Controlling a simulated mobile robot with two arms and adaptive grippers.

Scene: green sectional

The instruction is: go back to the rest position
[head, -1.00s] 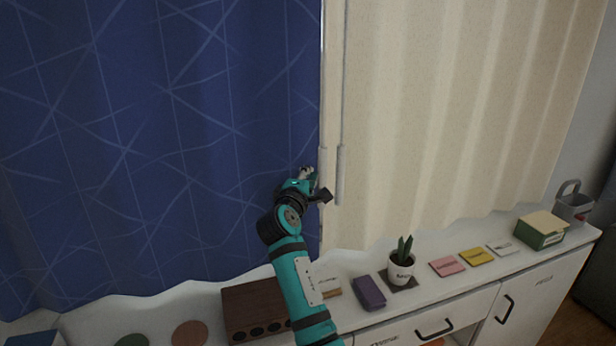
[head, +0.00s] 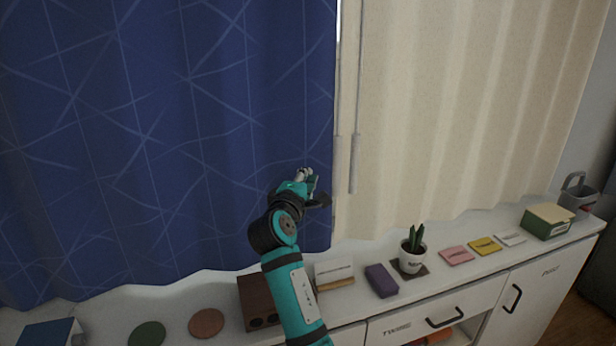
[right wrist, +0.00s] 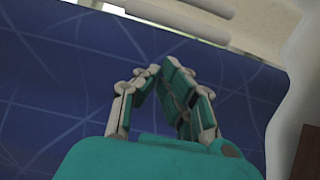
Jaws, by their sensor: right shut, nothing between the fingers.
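My right gripper (head: 308,178) is in front of the blue curtain (head: 150,130), near its right edge and a little left of the curtain wands (head: 355,160). It is empty, and its fingertips meet in the right wrist view (right wrist: 155,72). In that view the blue curtain (right wrist: 50,95) lies behind the fingers and a pale rod crosses the top. The gripper appears apart from the wands in the head view. My left gripper is not in view.
A white cabinet (head: 480,295) runs below the curtains. On it stand a potted plant (head: 412,255), a purple pouch (head: 381,280), a card in a wooden holder (head: 334,272), a dark wooden box (head: 256,305), coasters (head: 206,323) and a green box (head: 546,222). A cream curtain (head: 460,110) hangs right.

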